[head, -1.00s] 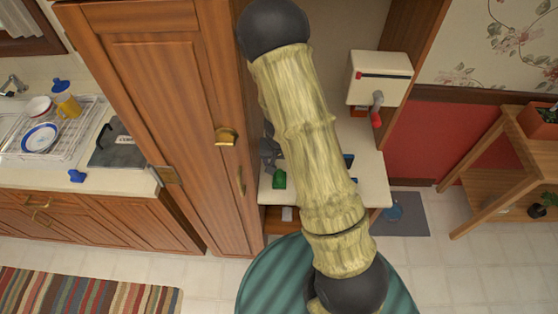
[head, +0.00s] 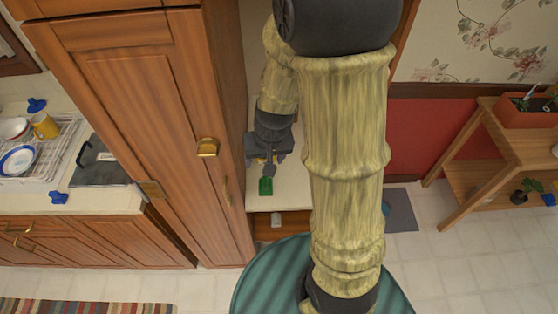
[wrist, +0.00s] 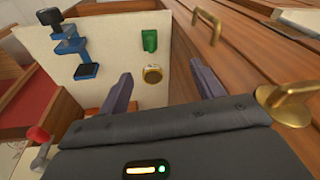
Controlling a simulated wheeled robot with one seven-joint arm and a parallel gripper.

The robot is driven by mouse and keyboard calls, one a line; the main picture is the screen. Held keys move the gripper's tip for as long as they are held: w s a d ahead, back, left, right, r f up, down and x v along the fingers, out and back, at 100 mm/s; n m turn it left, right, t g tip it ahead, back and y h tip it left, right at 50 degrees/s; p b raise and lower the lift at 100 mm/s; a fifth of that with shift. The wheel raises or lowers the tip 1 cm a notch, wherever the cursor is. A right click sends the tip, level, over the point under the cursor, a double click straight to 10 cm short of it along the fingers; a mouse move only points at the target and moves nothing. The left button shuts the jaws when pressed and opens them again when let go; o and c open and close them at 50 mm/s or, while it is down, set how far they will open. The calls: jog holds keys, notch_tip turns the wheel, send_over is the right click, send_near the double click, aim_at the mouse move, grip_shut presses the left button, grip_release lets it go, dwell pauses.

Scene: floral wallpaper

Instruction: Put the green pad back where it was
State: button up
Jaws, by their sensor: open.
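The green pad (head: 266,186) lies on the pale counter beside the tall wooden cabinet. It also shows in the wrist view (wrist: 149,40), beyond my fingertips and apart from them. My gripper (head: 268,158) is just behind the pad in the head view. In the wrist view, my gripper (wrist: 163,88) has its fingers spread wide with nothing between them. A round gold-rimmed thing (wrist: 152,74) lies on the counter between the fingers and the pad.
A blue clamp-like tool (wrist: 70,45) stands on the counter at left in the wrist view. The tall cabinet (head: 130,110) with brass handles closes off the left side. A wooden plant stand (head: 500,150) is at the right.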

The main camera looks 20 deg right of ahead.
jog(key=s+d+r+n+h, duration=0.1)
jog(key=s+r, duration=0.4)
jog(key=s, duration=0.1)
jog(key=shift+d, duration=0.4)
jog(key=shift+r, duration=0.1)
dwell(0.6)
